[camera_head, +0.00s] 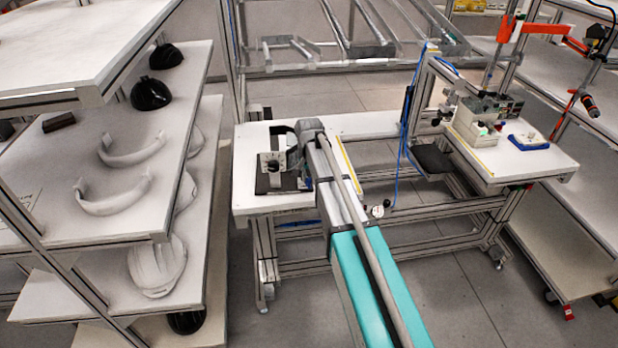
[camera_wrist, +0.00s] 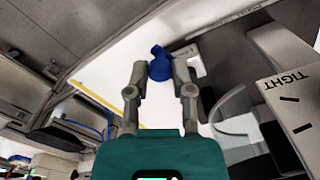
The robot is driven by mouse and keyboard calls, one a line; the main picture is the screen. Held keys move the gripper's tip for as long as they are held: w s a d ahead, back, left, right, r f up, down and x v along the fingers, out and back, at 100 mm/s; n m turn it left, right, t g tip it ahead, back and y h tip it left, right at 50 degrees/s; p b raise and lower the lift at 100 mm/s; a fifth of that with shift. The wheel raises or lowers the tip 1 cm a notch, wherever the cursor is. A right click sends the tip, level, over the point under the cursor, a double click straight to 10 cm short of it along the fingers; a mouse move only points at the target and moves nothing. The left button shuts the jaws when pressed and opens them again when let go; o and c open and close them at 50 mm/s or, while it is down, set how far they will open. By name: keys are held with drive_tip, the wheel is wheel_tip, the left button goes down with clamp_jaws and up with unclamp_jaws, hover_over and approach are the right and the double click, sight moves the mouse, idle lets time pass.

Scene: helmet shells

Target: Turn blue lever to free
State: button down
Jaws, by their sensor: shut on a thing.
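The blue lever (camera_wrist: 160,66) shows in the wrist view at the upper middle, between the fingertips of my gripper (camera_wrist: 159,72). The fingers are closed on it from both sides. A white panel (camera_wrist: 293,112) marked TIGHT, with short dark marks, stands to the right in the wrist view. In the head view my arm reaches to the fixture (camera_head: 271,164) on the left end of the white workbench (camera_head: 252,143).
A shelf rack (camera_head: 120,225) with pale helmet shells and visor-like parts stands close on the left. A bench (camera_head: 532,165) with a machine (camera_head: 480,118) and a blue tray (camera_head: 528,142) is at the right. Blue cables hang between the benches.

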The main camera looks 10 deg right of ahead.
idle(0.4)
drive_tip(key=shift+c, duration=2.4)
unclamp_jaws()
drive_tip(key=shift+r, duration=0.1)
